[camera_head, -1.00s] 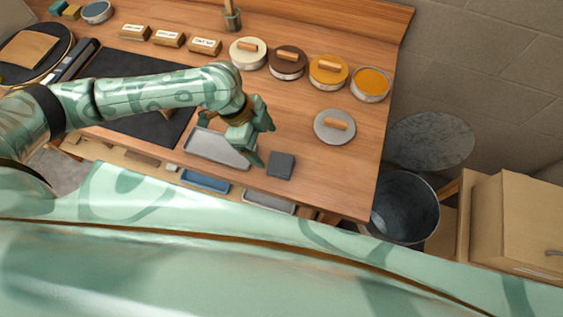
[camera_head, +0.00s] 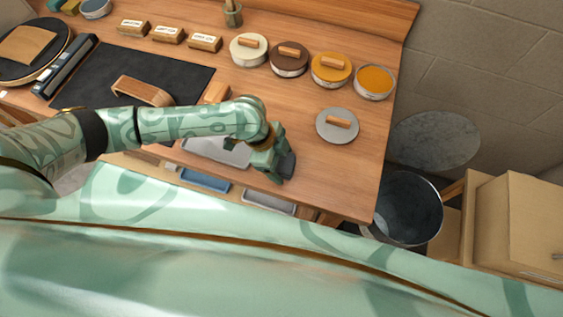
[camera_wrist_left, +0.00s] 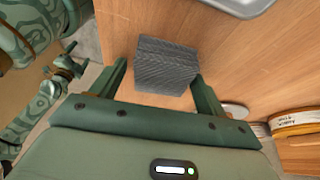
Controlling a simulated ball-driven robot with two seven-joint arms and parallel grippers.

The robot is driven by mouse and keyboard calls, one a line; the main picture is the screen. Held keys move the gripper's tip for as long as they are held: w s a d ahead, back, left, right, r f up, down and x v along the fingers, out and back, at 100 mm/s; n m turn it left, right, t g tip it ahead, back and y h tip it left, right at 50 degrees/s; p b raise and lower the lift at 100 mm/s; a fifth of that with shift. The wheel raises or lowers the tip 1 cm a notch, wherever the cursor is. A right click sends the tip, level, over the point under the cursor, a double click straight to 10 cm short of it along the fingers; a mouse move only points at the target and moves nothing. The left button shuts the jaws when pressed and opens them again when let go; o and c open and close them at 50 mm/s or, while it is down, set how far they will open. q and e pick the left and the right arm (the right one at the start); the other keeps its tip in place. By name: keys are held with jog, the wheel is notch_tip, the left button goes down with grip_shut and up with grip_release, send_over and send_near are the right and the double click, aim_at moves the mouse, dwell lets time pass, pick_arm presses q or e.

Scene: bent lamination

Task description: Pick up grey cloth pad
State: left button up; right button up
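The grey cloth pad (camera_head: 288,165) is a small dark square lying near the front edge of the wooden bench, partly hidden by my left gripper (camera_head: 278,155). In the left wrist view the ribbed grey pad (camera_wrist_left: 167,60) lies between the two green fingers of my left gripper (camera_wrist_left: 160,72). The fingers are apart. A gap shows between the left finger and the pad; the right finger is close to the pad's edge, and I cannot tell whether it touches. My right gripper (camera_wrist_left: 66,60) shows small at the left of the wrist view, its fingers unclear.
A grey metal tray (camera_head: 217,150) is left of the pad, partly under my arm. A round grey lid (camera_head: 337,126) with a wooden handle lies behind right. Several tins stand at the back. A bucket (camera_head: 406,207) stands off the bench's right end. Bench right of the pad is clear.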

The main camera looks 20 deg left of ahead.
pick_arm(q)
jog(key=c, duration=0.8)
jog(key=shift+o, duration=0.2)
jog(key=shift+r, duration=0.55)
jog(key=s+d+r+p, duration=0.3)
jog(key=s+r+p, duration=0.1)
jog(key=s+r, duration=0.8)
jog(key=shift+s+d+p, duration=0.15)
jog(key=shift+s+p, duration=0.2)
jog(key=shift+s, duration=0.45)
